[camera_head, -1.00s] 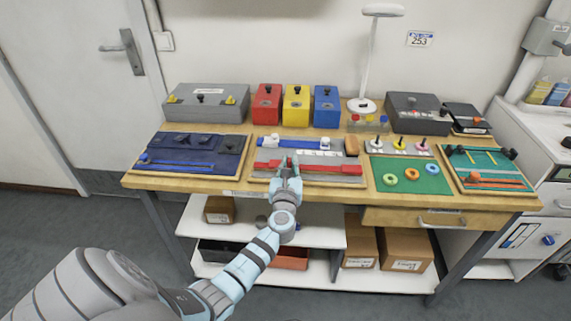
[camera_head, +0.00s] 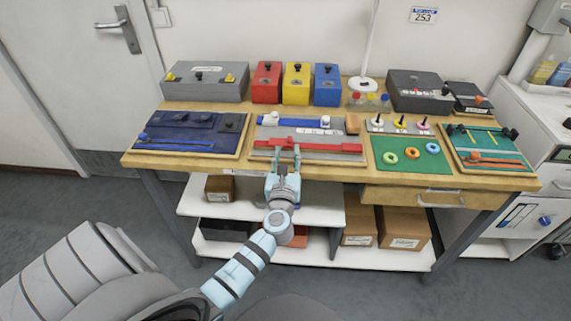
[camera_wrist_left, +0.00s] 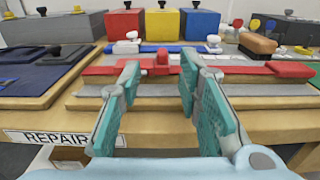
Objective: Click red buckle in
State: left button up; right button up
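The red buckle strap (camera_head: 310,146) lies across the grey board (camera_head: 263,133) at the middle of the table. In the left wrist view the strap (camera_wrist_left: 112,70) carries a red knob (camera_wrist_left: 163,63), and a red end block (camera_wrist_left: 291,69) lies at its right. I cannot tell whether the buckle halves are fully joined. My left gripper (camera_head: 286,150) is at the board's front edge. In the left wrist view its two teal fingers (camera_wrist_left: 163,100) are apart, with nothing between them and the red knob beyond their tips. My right gripper is not in view.
A blue strap (camera_head: 300,123) with white knobs lies behind the red one. A navy board (camera_head: 190,133) is at left, a green mat (camera_head: 412,167) with rings at right. Red, yellow and blue boxes (camera_head: 297,84) stand behind.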

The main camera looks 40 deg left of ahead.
pick_arm(q)
jog(key=v, duration=0.6)
